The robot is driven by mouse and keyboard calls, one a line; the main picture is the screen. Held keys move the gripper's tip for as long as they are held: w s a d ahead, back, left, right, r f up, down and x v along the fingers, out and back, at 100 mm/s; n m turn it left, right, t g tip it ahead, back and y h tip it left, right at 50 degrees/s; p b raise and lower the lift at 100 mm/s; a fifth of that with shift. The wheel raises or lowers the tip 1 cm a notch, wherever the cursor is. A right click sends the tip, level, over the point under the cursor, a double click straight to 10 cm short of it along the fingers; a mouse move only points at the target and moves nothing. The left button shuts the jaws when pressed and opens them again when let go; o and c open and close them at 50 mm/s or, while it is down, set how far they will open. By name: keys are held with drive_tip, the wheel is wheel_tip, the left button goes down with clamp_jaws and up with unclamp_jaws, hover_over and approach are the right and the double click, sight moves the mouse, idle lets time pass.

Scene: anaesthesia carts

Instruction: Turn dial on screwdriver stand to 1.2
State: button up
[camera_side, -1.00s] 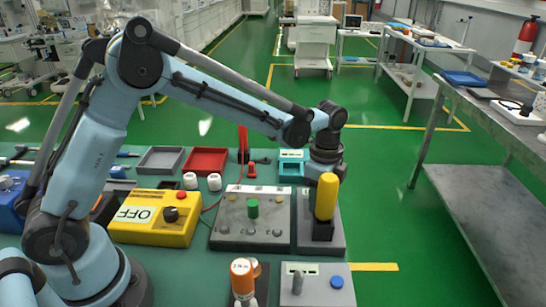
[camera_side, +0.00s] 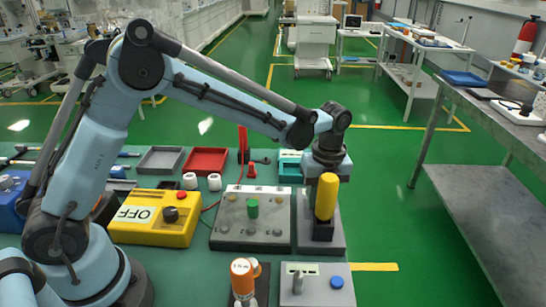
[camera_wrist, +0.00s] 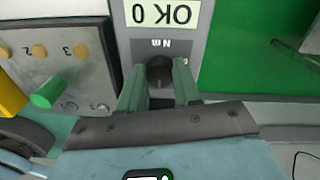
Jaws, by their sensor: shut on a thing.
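The screwdriver stand is a grey block (camera_side: 305,225) at the right end of the bench in the side view, with a yellow-handled screwdriver (camera_side: 326,197) upright on it. In the wrist view the stand (camera_wrist: 125,45) has a pale display (camera_wrist: 165,13) cut off by the top edge, with upside-down markings. Its dark round dial (camera_wrist: 159,68) lies below the Nm marking. My gripper (camera_wrist: 158,80) has green fingers at the dial's left and right and is shut on it. The dial's pointer and setting cannot be read. In the side view the yellow handle hides my fingertips.
A grey panel (camera_side: 228,222) with a green knob (camera_side: 252,207) stands left of the stand. Left of that is a yellow OFF box (camera_side: 150,232).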

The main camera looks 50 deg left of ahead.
drive_tip(key=shift+m, duration=0.7)
drive_tip(key=o, duration=1.1)
drive_tip(key=shift+c, duration=0.2)
wheel_tip(320, 180, up, 12)
drive_tip(key=shift+w+d, duration=0.2)
drive_tip(key=shift+r, duration=0.1)
